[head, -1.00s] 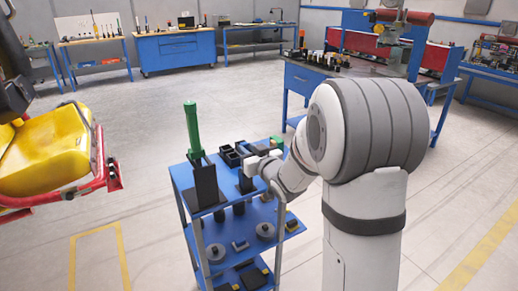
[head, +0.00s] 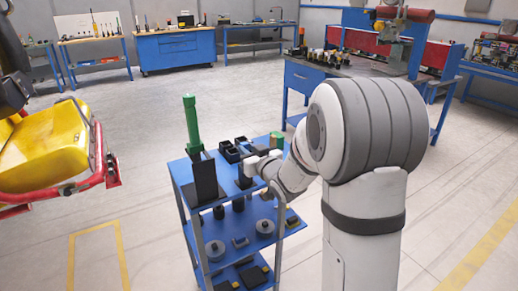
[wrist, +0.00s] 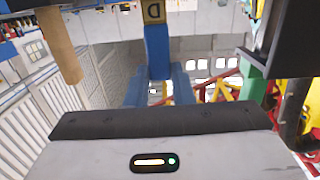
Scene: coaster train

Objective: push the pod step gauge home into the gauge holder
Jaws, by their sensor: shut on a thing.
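In the head view my gripper (head: 262,166) is at the top of the blue cart, close to a dark upright block (head: 242,178). This block may be the gauge or its holder; it is too small to tell. The gauge holder is not clearly seen, nor how deep the gauge sits.
Black open bins (head: 230,152) and a green-topped item (head: 277,139) share the cart top (head: 181,172). A yellow coaster seat (head: 50,148) is at left. Open floor surrounds the cart.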

